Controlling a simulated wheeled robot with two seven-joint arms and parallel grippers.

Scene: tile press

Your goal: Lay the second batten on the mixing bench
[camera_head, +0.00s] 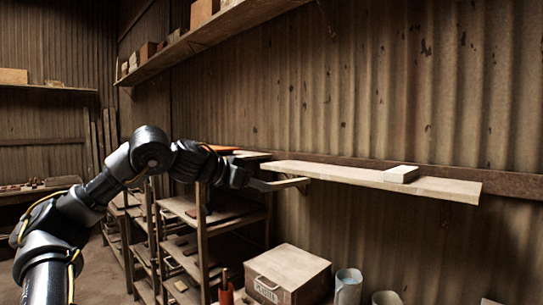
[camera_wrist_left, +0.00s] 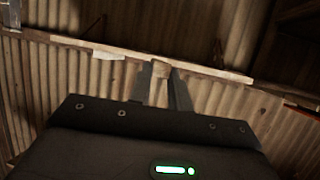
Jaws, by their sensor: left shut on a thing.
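I cannot tell which surface is the mixing bench. My right gripper is not in view.
A wooden rack (camera_head: 203,225) with several shelves stands below my left forearm. A wooden box (camera_head: 288,272) and several rolled tubes (camera_head: 348,285) stand below the plank. A high shelf (camera_head: 205,38) holds blocks. The corrugated wall is close behind the plank.

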